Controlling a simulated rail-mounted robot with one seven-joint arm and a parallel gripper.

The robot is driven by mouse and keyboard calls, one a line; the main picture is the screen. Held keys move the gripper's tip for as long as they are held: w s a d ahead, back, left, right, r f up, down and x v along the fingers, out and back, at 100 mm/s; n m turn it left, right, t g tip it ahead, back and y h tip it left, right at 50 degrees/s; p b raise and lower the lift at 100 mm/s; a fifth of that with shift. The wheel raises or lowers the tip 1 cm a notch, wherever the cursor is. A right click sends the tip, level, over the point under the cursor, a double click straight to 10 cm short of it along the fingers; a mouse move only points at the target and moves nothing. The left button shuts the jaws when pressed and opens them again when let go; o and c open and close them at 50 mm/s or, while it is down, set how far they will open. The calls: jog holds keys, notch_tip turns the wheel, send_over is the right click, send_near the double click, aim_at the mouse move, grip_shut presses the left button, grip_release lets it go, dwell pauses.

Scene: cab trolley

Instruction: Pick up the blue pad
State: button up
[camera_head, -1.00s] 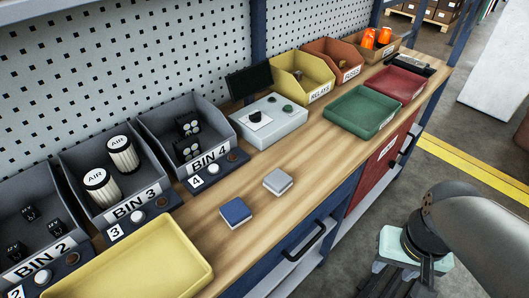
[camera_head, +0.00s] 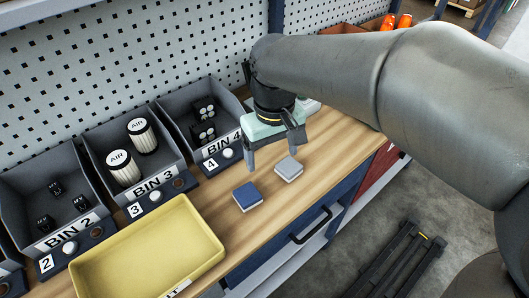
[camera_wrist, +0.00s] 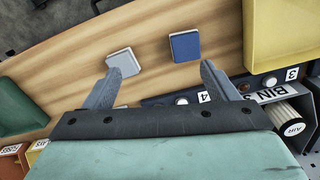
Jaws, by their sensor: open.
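The blue pad (camera_head: 247,196) is a small square block with a blue top and pale sides, lying on the wooden bench top. It also shows in the wrist view (camera_wrist: 185,46), ahead of my gripper and near its right finger. A matching grey pad (camera_head: 288,168) lies next to it, to the right and a little farther back; it is also in the wrist view (camera_wrist: 123,60), beyond the left finger. My gripper (camera_head: 268,160) is open and empty above the bench, behind the two pads. Its two fingers (camera_wrist: 163,72) are spread wide in the wrist view.
A yellow tray (camera_head: 150,250) lies left of the blue pad. Grey bins with labels, such as BIN 4 (camera_head: 215,145) and BIN 3 (camera_head: 150,190), stand along the pegboard. A green tray (camera_wrist: 18,110) is at the wrist view's left. Bare wood (camera_head: 325,150) surrounds the pads.

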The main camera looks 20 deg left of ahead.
jog(key=n, duration=0.1)
send_over(247, 193)
jog(key=f+p, duration=0.1)
jog(key=f, duration=0.4)
jog(key=f+p, duration=0.1)
jog(key=f, duration=0.4)
jog(key=shift+s+d+f, duration=0.15)
jog(key=shift+d+f, duration=0.05)
jog(key=shift+f, duration=0.15)
jog(key=shift+a+f+p, duration=0.2)
jog(key=shift+f+p, duration=0.55)
jog(key=shift+f, duration=2.15)
jog(key=c, duration=1.1)
